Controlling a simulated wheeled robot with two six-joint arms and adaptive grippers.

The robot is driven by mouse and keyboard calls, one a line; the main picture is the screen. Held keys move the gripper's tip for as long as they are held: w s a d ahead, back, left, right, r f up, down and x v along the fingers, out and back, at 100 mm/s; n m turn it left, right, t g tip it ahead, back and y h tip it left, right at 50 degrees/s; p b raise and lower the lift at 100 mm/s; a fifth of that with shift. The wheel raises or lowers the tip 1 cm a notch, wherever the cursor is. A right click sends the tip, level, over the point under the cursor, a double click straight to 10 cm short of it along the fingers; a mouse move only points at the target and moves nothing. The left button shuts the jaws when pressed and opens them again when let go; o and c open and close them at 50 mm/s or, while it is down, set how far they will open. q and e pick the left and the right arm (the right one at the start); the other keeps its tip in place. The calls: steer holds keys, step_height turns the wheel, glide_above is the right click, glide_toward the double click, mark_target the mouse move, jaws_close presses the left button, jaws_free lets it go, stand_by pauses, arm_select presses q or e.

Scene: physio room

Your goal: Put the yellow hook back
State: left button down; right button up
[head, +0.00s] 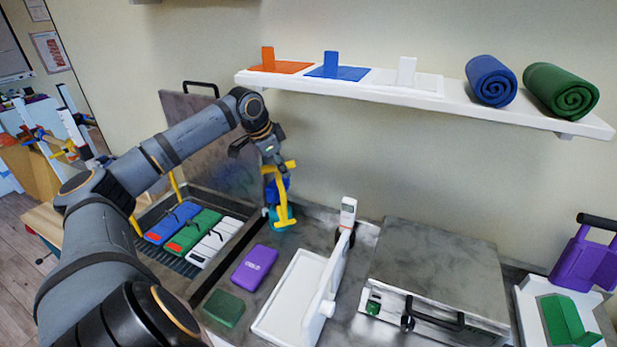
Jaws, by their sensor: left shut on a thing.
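My left gripper (271,163) is shut on the yellow hook (283,200) and points down above the grey worktop. The hook has a short crossbar at its top and a long stem hanging down. A blue and teal thing (278,217) shows behind and around the hook's stem; I cannot tell whether it touches the hook. My right gripper is not in view.
An open case (196,285) holding blue, green and white items is at the left. Purple and green blocks, a white upright device (330,270) and a grey box (440,260) stand on the worktop. A white shelf (440,100) with stands and rolled towels is above.

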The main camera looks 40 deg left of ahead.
arm_select(q)
steer(key=w+d+p, duration=0.1)
steer(key=w+p, duration=0.1)
steer(key=p, duration=0.1)
steer(key=shift+w+d+f+p, duration=0.15)
steer(key=shift+w+f+p, duration=0.1)
steer(key=shift+p, duration=0.1)
steer(key=w+d+f+p, duration=0.1)
steer(key=w+f+p, duration=0.1)
steer(key=w+f, duration=0.3)
steer(key=shift+w+d+f+p, duration=0.2)
steer(key=shift+f+p, duration=0.1)
steer(key=shift+f, duration=0.35)
step_height(320, 180, down, 4)
steer(key=shift+w+r+p, duration=0.15)
steer(key=shift+r+p, duration=0.05)
steer(key=shift+p, duration=0.85)
steer(key=shift+f, duration=0.1)
steer(key=c, duration=1.2)
jaws_free()
